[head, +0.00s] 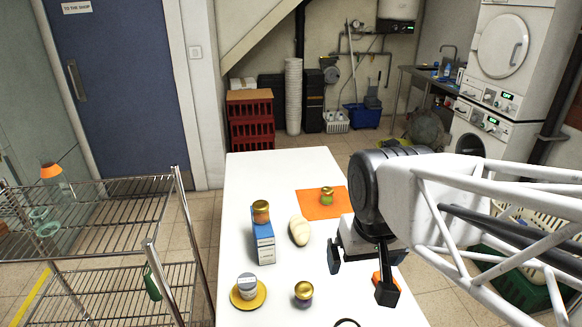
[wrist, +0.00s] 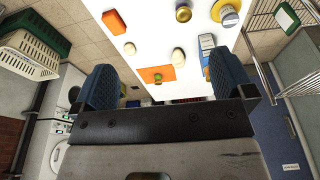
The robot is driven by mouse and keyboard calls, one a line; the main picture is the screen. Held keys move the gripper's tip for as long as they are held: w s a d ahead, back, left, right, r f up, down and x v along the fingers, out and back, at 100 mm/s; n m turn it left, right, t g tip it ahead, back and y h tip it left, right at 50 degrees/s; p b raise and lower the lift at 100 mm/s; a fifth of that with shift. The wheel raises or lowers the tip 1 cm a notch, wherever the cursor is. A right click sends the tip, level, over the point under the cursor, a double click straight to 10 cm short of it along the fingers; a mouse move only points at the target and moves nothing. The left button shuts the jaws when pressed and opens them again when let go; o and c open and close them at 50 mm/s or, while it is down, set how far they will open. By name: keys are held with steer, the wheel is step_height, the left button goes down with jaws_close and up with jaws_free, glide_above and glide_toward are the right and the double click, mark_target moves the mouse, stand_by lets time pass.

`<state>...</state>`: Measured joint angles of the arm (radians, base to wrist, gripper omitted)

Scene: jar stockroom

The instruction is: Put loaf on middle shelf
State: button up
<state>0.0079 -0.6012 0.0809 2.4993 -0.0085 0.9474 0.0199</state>
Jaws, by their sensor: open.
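The loaf (head: 299,231) is a pale, oval bread lying on the white table, right of a blue-and-white box. It also shows in the wrist view (wrist: 178,57), beyond the fingers. My gripper (head: 362,275) is over the right side of the table, open and empty, to the right of the loaf and apart from it. Its two blue-padded fingers frame the wrist view (wrist: 165,85). A wire rack (head: 100,192) stands left of the table. An upper shelf and a lower shelf (head: 130,290) show; I cannot tell how many tiers lie below.
The white table (head: 265,170) bears the box (head: 263,245) with a gold-lidded jar, a yellow saucer (head: 262,293) with a jar, another gold-lidded jar (head: 304,293), and an orange mat (head: 312,204) with a jar. An orange item (head: 376,279) is partly hidden by my gripper.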

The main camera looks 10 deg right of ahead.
steer(key=shift+s+f, duration=0.25)
steer(key=shift+s, duration=0.65)
steer(key=shift+w, duration=0.1)
steer(key=n, duration=0.2)
glide_above(300, 224)
steer(key=s, duration=0.2)
steer(key=shift+t+y, duration=0.3)
steer(key=f, duration=2.7)
steer(key=shift+w+d+f, duration=0.1)
steer(key=shift+d+f, duration=0.15)
steer(key=shift+f, duration=0.15)
steer(key=shift+w+f, duration=0.25)
steer(key=shift+f, duration=0.1)
